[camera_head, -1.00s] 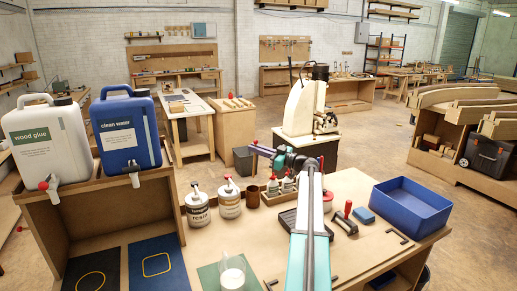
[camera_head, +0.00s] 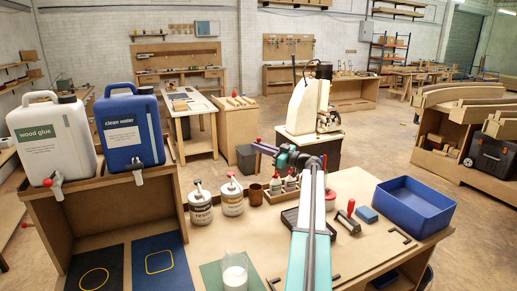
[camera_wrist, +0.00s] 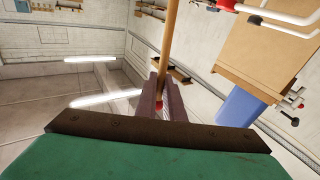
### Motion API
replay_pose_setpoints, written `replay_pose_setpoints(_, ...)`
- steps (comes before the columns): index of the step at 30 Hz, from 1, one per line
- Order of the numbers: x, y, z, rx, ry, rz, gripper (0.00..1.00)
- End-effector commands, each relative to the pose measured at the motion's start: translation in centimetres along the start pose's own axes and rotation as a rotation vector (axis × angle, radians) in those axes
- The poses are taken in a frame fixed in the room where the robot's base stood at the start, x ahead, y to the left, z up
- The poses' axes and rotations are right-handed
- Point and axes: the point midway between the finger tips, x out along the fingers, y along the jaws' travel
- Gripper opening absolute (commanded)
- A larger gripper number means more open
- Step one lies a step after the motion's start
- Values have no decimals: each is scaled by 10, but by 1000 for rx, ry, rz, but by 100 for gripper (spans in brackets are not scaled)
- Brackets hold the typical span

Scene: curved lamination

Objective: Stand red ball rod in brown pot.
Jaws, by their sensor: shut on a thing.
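My gripper (camera_head: 258,147) is held in the air above the back of the workbench. In the wrist view, my gripper (camera_wrist: 166,90) is shut on a thin wooden rod (camera_wrist: 168,45) with a red end (camera_wrist: 158,105) between the fingers. The rod runs out past the fingertips to the top edge of that view. In the head view a small red spot shows at the gripper, and the rod is too thin to follow. The brown pot (camera_head: 254,193) stands upright on the bench, below the gripper in the picture. Whether the rod is directly over it I cannot tell.
A blue tray (camera_head: 414,207) is at the right. White and blue jugs (camera_head: 131,130) stand on the left shelf.

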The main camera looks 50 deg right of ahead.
Motion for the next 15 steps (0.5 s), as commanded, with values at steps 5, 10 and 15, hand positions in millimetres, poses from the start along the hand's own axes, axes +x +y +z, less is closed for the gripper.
replay_pose_setpoints(5, 0, 0, 5, 0, 0, 0, 0)
replay_pose_setpoints(10, 0, 0, 13, 0, 0, 1, 0)
replay_pose_setpoints(15, -1, 0, 22, 0, 0, 1, 0)
